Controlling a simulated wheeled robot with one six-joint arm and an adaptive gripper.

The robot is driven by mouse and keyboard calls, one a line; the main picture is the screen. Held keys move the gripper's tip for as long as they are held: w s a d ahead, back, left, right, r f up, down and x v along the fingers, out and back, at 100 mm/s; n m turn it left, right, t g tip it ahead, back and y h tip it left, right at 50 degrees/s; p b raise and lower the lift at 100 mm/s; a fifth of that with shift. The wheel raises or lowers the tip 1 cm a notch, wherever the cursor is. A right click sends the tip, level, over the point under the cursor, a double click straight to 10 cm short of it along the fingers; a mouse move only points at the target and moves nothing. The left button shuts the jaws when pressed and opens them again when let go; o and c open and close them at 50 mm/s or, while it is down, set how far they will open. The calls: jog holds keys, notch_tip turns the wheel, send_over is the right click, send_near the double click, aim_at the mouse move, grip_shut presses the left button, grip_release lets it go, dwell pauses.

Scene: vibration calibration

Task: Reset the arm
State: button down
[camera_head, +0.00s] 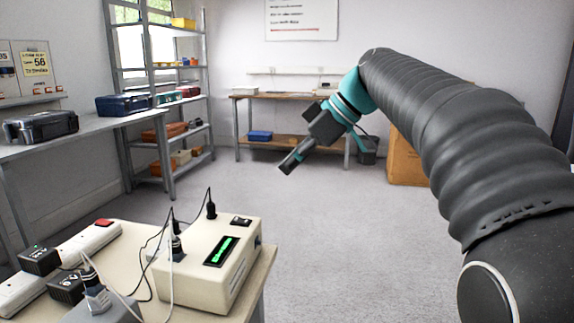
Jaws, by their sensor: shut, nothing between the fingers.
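My arm reaches in from the right side of the head view, its dark ribbed sleeve running up and away to a teal wrist. My gripper (287,168) is at the arm's end, pointing down and to the left. Its fingers are together with nothing held. It hangs in open air above the grey floor, apart from any table. A cream calibration box (207,262) with a green display sits on the near table at lower left, well clear of my gripper.
The near table (262,272) also holds power strips (95,243), black adapters (40,260) and loose cables. A side bench (85,127) with cases stands at left, beside metal shelving (150,80). A wooden workbench (285,97) stands at the back. The middle floor (330,220) is clear.

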jog(key=s+d+f+m+t+h, duration=0.15)
jog(key=d+f+m+h, duration=0.35)
jog(key=f+m, duration=0.7)
jog(key=s+d+f+m+h, duration=0.1)
jog(key=s+d+f, duration=0.1)
jog(key=s+f, duration=0.2)
jog(key=s+d+f+t+h, duration=0.1)
jog(key=s+f, duration=0.3)
jog(key=s, duration=0.7)
jog(key=s+d+f+m+h, duration=0.1)
jog(key=s+d+f, duration=0.2)
jog(key=s, duration=0.4)
jog(key=shift+s+f+m+t, duration=0.3)
jog(key=shift+f+t, duration=0.05)
jog(key=shift+f, duration=0.5)
